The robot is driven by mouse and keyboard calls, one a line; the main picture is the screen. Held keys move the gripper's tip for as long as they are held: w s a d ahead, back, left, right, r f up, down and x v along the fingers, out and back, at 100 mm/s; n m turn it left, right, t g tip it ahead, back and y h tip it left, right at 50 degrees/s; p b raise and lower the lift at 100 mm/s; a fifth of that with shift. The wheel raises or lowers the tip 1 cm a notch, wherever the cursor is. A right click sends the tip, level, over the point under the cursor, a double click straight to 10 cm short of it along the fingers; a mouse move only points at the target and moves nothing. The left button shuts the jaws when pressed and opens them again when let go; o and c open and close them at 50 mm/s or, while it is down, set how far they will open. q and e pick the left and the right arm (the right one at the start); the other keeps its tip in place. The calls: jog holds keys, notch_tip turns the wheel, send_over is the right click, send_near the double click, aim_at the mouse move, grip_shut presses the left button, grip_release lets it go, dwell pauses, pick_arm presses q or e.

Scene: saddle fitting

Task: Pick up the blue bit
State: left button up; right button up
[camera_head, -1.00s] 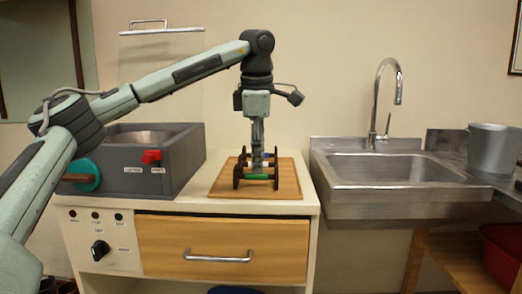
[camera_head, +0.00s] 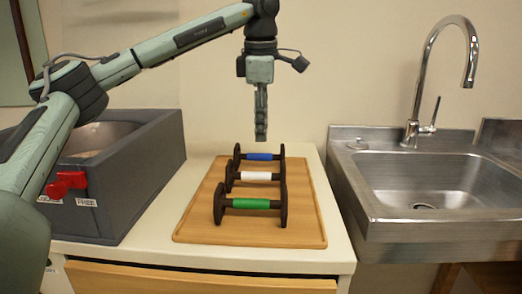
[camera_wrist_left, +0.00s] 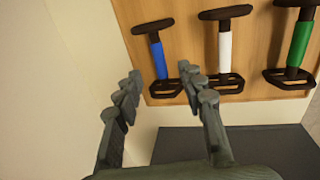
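The blue bit (camera_head: 263,156) lies at the back of a row of three on a wooden board, a blue bar between two dark cheek pieces. My left gripper (camera_head: 261,138) points down and shows just above it in the head view, apart from it. In the left wrist view my left gripper (camera_wrist_left: 160,74) is open and empty. The blue bit (camera_wrist_left: 158,60) shows beyond and between its fingertips there. The white bit (camera_head: 256,176) and green bit (camera_head: 250,203) lie nearer the front. My right gripper is not in view.
The wooden board (camera_head: 200,230) rests on a white counter (camera_head: 335,240). A grey box with a red tap (camera_head: 67,184) stands left. A steel sink (camera_head: 440,195) with a tall faucet (camera_head: 424,100) is on the right. The board's left and right sides are clear.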

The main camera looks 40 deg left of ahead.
aim_at(263, 154)
pick_arm(q)
jog(key=f, duration=0.2)
jog(key=w+f, duration=0.1)
jog(key=f, duration=0.4)
jog(key=shift+w+a+f, duration=0.2)
jog(key=shift+a, duration=0.2)
grip_shut()
